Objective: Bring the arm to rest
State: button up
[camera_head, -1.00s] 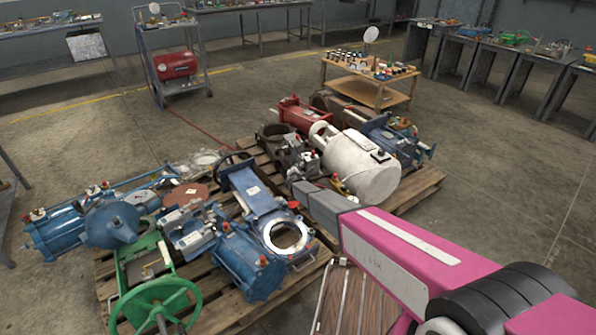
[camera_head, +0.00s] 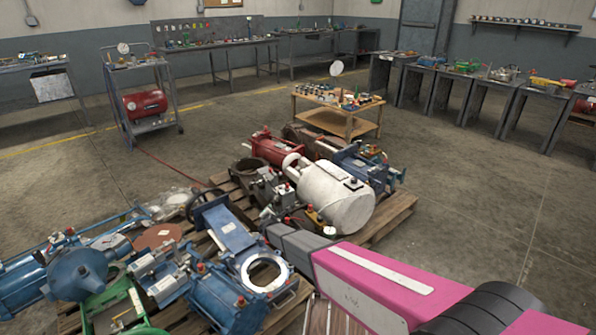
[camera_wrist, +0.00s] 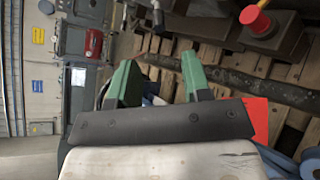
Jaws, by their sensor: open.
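My gripper shows in the wrist view (camera_wrist: 160,82) with its two green fingers apart and nothing between them. It is above the pallet load. In the head view my pink arm reaches from the lower right toward the middle, and its grey end lies in front of the pallet (camera_head: 385,222). The gripper's fingertips cannot be made out in the head view.
The pallet carries blue valves (camera_head: 215,300), a white tank (camera_head: 338,195), a red cylinder (camera_head: 277,148) and a green frame (camera_head: 112,308). A wooden table (camera_head: 345,122) and a grey cart (camera_head: 172,72) stand behind. The floor at right is clear.

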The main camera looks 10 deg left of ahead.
jog(key=s+d+r+m+g+h, duration=0.25)
jog(key=d+r+m, duration=0.2)
jog(key=d, duration=0.75)
jog(key=s+d+r+m+g+h, duration=0.1)
jog(key=d+r+m+h, duration=0.4)
jog(key=d, duration=0.6)
jog(key=s+d+r+m+g+h, duration=0.2)
jog(key=d+m, duration=0.4)
jog(key=d, duration=0.6)
jog(key=s+d+r+m+g+y, duration=0.25)
jog(key=s+d+m+g, duration=0.45)
jog(key=s+d, duration=0.6)
jog(key=s+d+r+m+g+y, duration=0.2)
jog(key=s+r+m+y, duration=0.2)
jog(key=s, duration=0.7)
jog(key=shift+r+m, duration=0.4)
jog(key=shift+m, duration=0.25)
